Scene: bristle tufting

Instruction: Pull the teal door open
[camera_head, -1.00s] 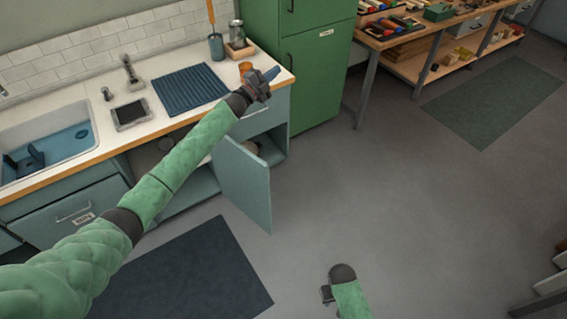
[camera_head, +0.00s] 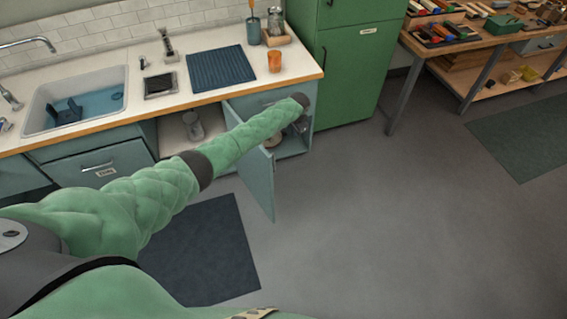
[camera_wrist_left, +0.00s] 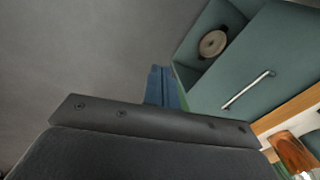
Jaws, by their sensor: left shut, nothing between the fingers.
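The teal door (camera_head: 262,188) stands swung out from the cabinet under the counter in the head view. My left forearm crosses in front of its upper part. My left gripper (camera_head: 300,126) is low in front of the cabinet, right of the door, partly hidden behind my wrist. In the left wrist view its blue fingers (camera_wrist_left: 163,88) are shut with nothing between them. Whether they touch the door is not clear. A teal drawer front with a bar handle (camera_wrist_left: 248,90) and the open compartment with a round item (camera_wrist_left: 213,43) lie to their right. My right gripper is out of view.
The counter holds a sink (camera_head: 75,100), a blue ribbed mat (camera_head: 215,69) and an orange cup (camera_head: 275,61). A tall green cabinet (camera_head: 350,65) stands right of the teal cabinet. A dark floor mat (camera_head: 205,250) lies below.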

